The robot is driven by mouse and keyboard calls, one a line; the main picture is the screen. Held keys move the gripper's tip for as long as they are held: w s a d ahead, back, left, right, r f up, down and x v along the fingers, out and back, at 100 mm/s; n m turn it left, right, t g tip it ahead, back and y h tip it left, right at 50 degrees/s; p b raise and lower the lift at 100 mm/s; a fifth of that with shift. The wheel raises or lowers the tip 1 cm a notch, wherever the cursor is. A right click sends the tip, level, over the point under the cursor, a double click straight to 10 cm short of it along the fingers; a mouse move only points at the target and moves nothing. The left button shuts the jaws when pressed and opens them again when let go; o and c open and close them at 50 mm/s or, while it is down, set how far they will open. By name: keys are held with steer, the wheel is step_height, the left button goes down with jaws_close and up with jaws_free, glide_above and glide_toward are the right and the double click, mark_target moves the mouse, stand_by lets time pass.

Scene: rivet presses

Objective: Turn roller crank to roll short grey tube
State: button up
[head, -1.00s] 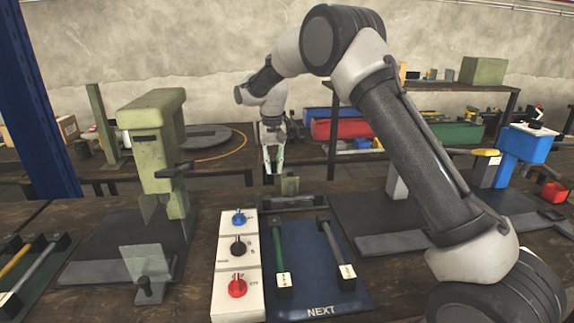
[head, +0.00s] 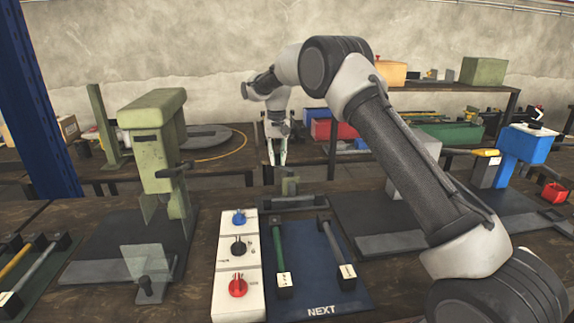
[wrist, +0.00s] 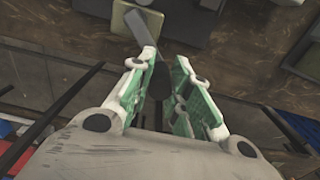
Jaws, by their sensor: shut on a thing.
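My gripper (head: 276,160) is at the far side of the bench, just behind and left of a small green upright device (head: 290,186), which looks like the roller. In the wrist view, my gripper (wrist: 163,66) has its green-padded fingers closed around a dark handle (wrist: 160,82). A flat grey crank arm (wrist: 142,28) runs up from that handle. A grey tube (head: 337,248) with a white-tagged end lies on the blue NEXT mat (head: 308,285). I cannot tell whether a tube sits in the roller.
A green tube (head: 278,255) lies beside the grey one. A white panel (head: 236,300) with blue, black and red knobs is to its left. A green press (head: 152,150) stands further left. A blue machine (head: 525,143) stands at right.

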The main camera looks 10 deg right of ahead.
steer(key=shift+w+d, duration=0.45)
steer(key=shift+d, duration=0.2)
steer(key=shift+w+d, duration=0.4)
steer(key=shift+d, duration=0.2)
steer(key=shift+w+d, duration=0.15)
steer(key=shift+d, duration=0.7)
steer(key=o, duration=1.8)
step_height(320, 180, up, 7)
